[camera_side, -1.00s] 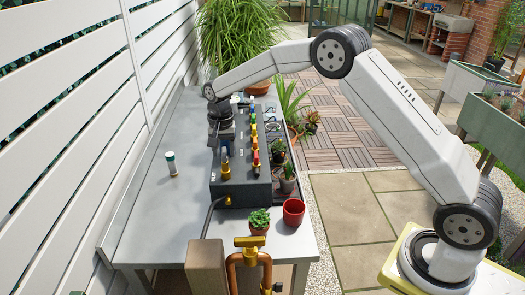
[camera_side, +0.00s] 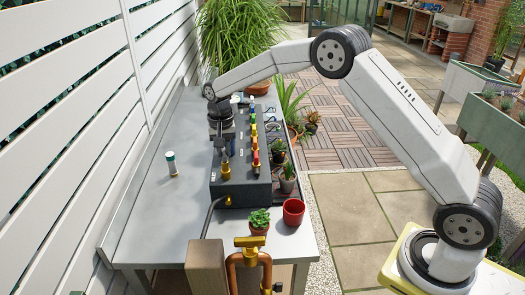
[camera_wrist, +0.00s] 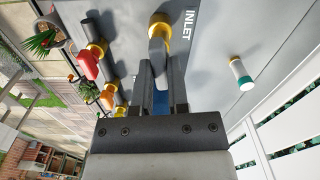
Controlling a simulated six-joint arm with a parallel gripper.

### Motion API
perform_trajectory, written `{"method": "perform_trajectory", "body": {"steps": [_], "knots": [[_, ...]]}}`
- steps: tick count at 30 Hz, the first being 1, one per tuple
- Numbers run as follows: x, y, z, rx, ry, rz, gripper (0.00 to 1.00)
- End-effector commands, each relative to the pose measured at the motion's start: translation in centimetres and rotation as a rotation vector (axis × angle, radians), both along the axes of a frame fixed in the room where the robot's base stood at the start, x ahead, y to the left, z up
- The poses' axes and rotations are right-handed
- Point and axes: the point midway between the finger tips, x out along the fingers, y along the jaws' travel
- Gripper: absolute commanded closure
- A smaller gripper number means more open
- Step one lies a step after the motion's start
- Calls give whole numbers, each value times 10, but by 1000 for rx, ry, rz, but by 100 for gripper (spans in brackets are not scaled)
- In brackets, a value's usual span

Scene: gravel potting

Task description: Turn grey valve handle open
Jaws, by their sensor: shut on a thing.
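The grey valve handle (camera_wrist: 157,48) is a lever on a brass valve (camera_wrist: 159,20) beside the INLET label in the wrist view. Its lower end runs between the fingers of my gripper (camera_wrist: 160,78), which is shut on it. A blue patch shows between the jaws, deeper in. In the side view my gripper (camera_side: 223,150) reaches down over the dark valve box (camera_side: 240,192), right above a brass valve (camera_side: 225,170). The handle is mostly hidden there by the gripper.
A row of valves with coloured handles, one red (camera_wrist: 87,65), runs along the box. A red pot (camera_side: 293,212) and a small potted plant (camera_side: 258,219) stand at the front.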

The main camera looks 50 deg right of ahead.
Motion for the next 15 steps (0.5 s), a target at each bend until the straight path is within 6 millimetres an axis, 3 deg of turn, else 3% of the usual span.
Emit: {"method": "perform_trajectory", "body": {"steps": [15], "knots": [[0,0,1,1,0,445,100]]}}
